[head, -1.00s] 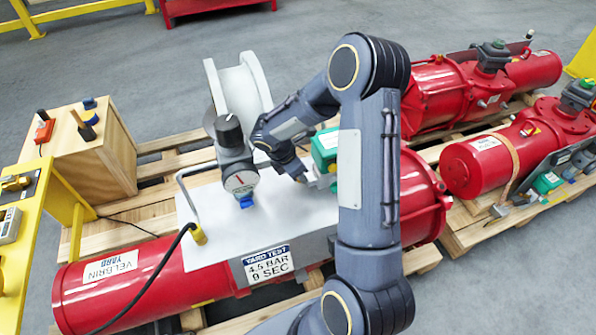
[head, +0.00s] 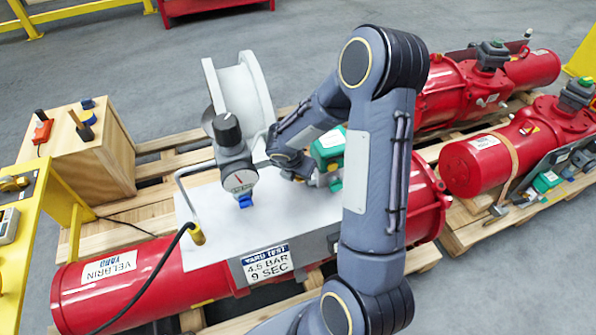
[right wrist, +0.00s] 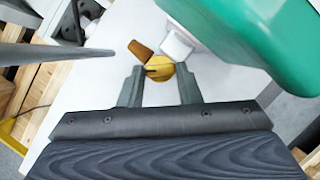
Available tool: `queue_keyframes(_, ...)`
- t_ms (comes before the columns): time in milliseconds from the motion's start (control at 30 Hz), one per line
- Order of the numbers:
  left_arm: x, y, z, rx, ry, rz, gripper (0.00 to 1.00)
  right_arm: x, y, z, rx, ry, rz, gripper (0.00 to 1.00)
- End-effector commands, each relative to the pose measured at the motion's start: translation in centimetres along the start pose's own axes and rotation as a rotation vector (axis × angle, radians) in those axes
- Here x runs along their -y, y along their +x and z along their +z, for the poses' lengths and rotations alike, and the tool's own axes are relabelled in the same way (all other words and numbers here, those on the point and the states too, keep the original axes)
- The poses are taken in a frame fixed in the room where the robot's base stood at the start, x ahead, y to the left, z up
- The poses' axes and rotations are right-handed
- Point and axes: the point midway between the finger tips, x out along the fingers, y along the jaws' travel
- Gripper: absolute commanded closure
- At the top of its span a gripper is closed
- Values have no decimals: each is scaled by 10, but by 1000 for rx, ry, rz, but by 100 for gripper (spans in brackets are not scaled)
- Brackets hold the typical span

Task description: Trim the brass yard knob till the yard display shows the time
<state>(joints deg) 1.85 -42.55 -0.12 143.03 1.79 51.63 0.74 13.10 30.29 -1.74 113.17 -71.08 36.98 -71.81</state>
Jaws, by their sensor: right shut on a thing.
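The brass knob (right wrist: 160,68) is a small round gold piece with a dark slot, seen in the right wrist view just below the green housing (right wrist: 262,35). My right gripper (right wrist: 160,82) has a finger on either side of it and is shut on it. In the head view the green housing (head: 328,146) sits on the red actuator, and my right forearm hides the knob and most of the fingers. A sign (head: 268,264) reads YARD TEST, 4.5 BAR, 9 SEC. A small grey display unit (head: 8,225) is cut by the left edge; its reading is illegible. My left gripper is out of view.
A regulator with a round gauge (head: 239,181) and black cap stands left of my right gripper. A bent metal handle (head: 183,195) and a black cable rise near it. More red actuators (head: 485,165) lie on a pallet at right. A wooden box (head: 110,160) stands at left.

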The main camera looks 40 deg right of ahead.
Motion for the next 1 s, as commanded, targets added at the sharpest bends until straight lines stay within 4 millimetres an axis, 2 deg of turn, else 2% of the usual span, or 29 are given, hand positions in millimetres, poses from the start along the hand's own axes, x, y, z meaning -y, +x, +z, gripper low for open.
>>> queue_keyframes(233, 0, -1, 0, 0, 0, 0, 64, 0, -1, 1, 1, -64, 28, 92)
queue_keyframes(667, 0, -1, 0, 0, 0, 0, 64, 0, -1, 1, 1, -74, 33, 92)
queue_keyframes(700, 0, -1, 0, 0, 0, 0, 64, 0, -1, 1, 1, -74, 33, 68)
queue_keyframes(867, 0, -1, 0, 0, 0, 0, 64, 0, 0, 1, 1, -74, 32, 47)
queue_keyframes(1000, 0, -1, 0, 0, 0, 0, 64, 1, 0, 0, 1, -74, 32, 47)
